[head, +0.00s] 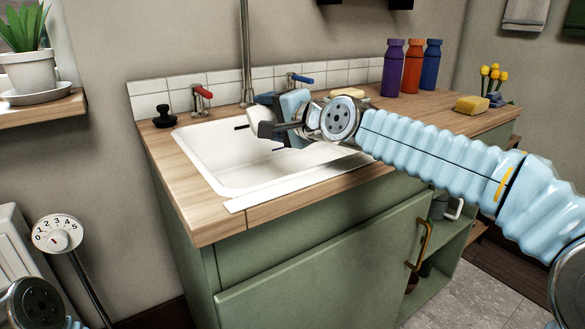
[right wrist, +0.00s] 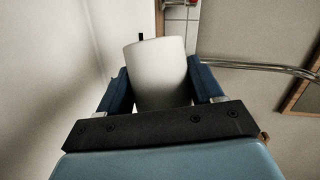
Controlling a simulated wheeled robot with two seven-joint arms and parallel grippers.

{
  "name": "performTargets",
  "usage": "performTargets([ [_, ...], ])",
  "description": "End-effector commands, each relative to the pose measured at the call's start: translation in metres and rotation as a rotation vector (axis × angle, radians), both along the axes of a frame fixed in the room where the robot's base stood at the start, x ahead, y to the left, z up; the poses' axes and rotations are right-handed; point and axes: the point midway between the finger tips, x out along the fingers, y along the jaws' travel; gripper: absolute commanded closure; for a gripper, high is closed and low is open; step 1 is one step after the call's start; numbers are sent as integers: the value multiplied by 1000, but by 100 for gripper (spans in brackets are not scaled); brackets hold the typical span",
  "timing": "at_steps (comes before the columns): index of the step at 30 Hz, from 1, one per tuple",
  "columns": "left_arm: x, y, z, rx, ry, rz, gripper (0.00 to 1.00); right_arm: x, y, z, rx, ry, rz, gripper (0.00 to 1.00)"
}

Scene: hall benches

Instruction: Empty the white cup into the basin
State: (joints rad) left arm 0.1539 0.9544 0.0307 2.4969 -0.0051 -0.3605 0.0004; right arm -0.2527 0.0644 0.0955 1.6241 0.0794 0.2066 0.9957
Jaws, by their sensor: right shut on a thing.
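The white basin (head: 215,160) is set into the wooden counter. My right gripper (head: 268,128) is over the basin, with its arm coming in from the right. In the right wrist view the white cup (right wrist: 160,75) sits between the two blue fingers (right wrist: 158,88), which are shut on it. I see the cup's plain side there, not its inside, so its contents are hidden.
A tall pipe (head: 246,60) rises behind the basin, between a red-handled tap (head: 201,98) and a blue-handled tap (head: 298,80). A black stopper (head: 164,116) stands at the counter's left. Several bottles (head: 412,66) and a yellow sponge (head: 471,105) are on the right.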

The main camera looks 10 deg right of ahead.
Motion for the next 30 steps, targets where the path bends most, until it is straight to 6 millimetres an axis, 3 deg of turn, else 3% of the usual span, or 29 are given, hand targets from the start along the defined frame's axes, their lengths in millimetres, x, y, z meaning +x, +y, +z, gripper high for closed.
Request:
performTargets([
  [30,0,0,-13,0,0,0,57,0,-1,4,72,5,0,66],
])
